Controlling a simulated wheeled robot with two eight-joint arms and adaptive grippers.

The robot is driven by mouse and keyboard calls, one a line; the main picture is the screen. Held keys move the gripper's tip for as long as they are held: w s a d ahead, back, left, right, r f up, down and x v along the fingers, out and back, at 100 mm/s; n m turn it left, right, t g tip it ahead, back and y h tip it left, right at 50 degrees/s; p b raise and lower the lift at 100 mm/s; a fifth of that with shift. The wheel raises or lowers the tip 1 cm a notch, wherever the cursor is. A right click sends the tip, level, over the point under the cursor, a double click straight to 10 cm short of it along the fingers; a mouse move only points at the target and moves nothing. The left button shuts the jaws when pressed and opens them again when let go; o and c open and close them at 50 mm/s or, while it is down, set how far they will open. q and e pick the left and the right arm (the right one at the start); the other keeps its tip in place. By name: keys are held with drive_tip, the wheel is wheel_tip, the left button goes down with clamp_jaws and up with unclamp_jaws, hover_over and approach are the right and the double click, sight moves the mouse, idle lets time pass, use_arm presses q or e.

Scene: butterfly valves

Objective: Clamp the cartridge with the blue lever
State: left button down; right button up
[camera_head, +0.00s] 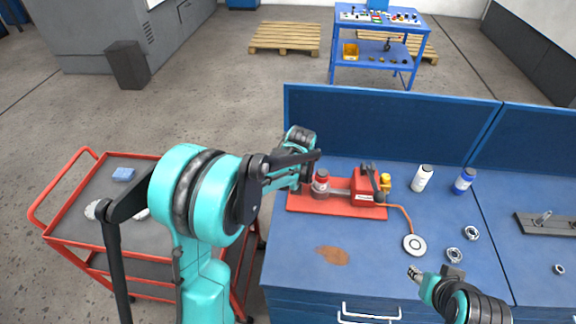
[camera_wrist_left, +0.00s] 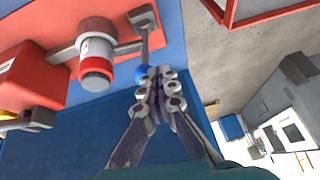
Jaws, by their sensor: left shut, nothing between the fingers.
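The cartridge (camera_wrist_left: 97,52) is a red cylinder with a white band and a dark grey end, sitting in the red fixture. It also shows in the head view (camera_head: 321,181). The blue lever (camera_wrist_left: 141,73) is a thin grey rod ending in a blue ball, beside the cartridge in the left wrist view. My left gripper (camera_wrist_left: 158,84) is shut and empty, its fingertips right by the blue ball; I cannot tell whether they touch it. In the head view my left arm hides the lever. My right gripper (camera_head: 414,274) is over the bench's front, away from the fixture.
The red fixture base (camera_head: 300,202) lies on the blue bench (camera_head: 290,245) before a blue back panel (camera_head: 390,130). A white bottle (camera_head: 422,178), a blue bottle (camera_head: 463,181), and several metal rings stand right. A red cart (camera_head: 70,205) is at left.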

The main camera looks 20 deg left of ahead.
use_arm(q)
drive_tip(key=shift+w+d+f+y, duration=0.1)
drive_tip(key=shift+w+d+y, duration=0.1)
drive_tip(key=shift+d, duration=0.35)
drive_tip(key=shift+w+d+y, duration=0.1)
drive_tip(key=shift+d+y, duration=0.1)
drive_tip(key=shift+d, duration=0.3)
use_arm(e)
drive_tip(key=shift+f, duration=0.3)
use_arm(q)
drive_tip(key=shift+d, duration=0.15)
drive_tip(key=s+r+p, duration=0.2)
drive_tip(key=s+r, duration=0.3)
drive_tip(key=r, duration=0.5)
drive_tip(key=shift+s+r, duration=0.3)
drive_tip(key=shift+s, duration=0.1)
use_arm(e)
drive_tip(key=r, duration=0.1)
drive_tip(key=s+a+r, duration=0.1)
drive_tip(key=shift+a+r, duration=0.15)
drive_tip(key=shift+r, duration=0.2)
